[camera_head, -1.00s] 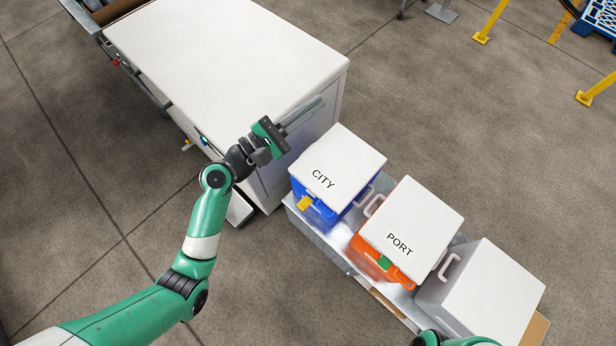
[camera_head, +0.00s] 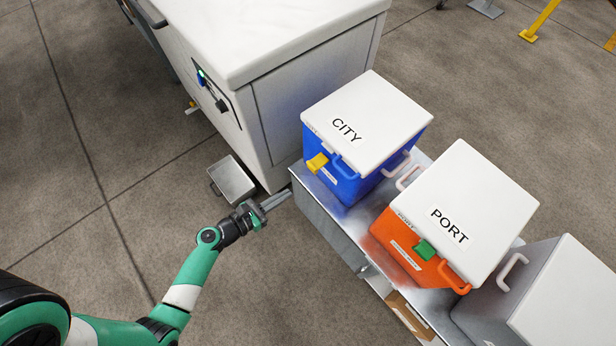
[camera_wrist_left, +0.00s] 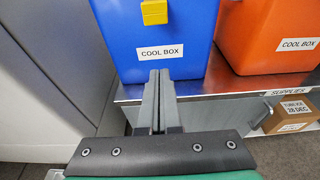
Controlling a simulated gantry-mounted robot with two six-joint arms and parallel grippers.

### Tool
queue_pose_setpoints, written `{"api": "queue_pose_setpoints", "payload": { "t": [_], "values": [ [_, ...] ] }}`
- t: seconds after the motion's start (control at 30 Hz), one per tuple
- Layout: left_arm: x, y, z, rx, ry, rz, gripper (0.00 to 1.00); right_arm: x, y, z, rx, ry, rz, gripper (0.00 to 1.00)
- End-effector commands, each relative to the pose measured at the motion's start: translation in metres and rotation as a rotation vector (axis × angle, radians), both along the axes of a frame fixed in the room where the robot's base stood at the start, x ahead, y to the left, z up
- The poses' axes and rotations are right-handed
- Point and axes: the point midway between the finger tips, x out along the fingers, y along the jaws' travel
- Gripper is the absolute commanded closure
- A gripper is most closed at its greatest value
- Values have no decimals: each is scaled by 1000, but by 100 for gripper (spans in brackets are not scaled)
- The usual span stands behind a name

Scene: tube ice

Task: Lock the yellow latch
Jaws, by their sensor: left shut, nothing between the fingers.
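The yellow latch (camera_head: 317,163) sits on the front of the blue cool box (camera_head: 343,185), just under its white lid marked CITY (camera_head: 375,118). It also shows in the left wrist view (camera_wrist_left: 154,12), at the top edge, with the blue box front (camera_wrist_left: 190,38) below it. My left gripper (camera_head: 288,196) is shut and empty, low in front of the blue box and apart from the latch. In the left wrist view its fingers (camera_wrist_left: 160,75) are together, pointing at the box front below the COOL BOX label. My right gripper is not in view.
An orange box (camera_head: 405,248) with a green latch (camera_head: 425,250) and a grey box (camera_head: 510,300) stand right of the blue box on a metal bench (camera_head: 340,228). A large white cabinet (camera_head: 290,95) stands left of it. A small metal container (camera_head: 231,180) lies on the floor.

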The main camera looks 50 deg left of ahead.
Motion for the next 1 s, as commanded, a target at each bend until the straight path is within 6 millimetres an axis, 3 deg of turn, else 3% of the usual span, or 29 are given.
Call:
{"api": "queue_pose_setpoints", "payload": {
  "t": [0.27,0.43,0.87,0.93,1.0],
  "values": [
    [1,0,2,2,-1,0,100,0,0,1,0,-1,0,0],
    [13,-1,-3,3,-1,-4,100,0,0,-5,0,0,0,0],
    [100,-4,-26,4,-4,-4,100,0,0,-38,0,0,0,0],
    [98,-3,-3,4,-3,0,100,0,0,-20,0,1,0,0],
    [96,-3,6,3,-2,-1,100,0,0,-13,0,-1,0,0]
  ]
}}
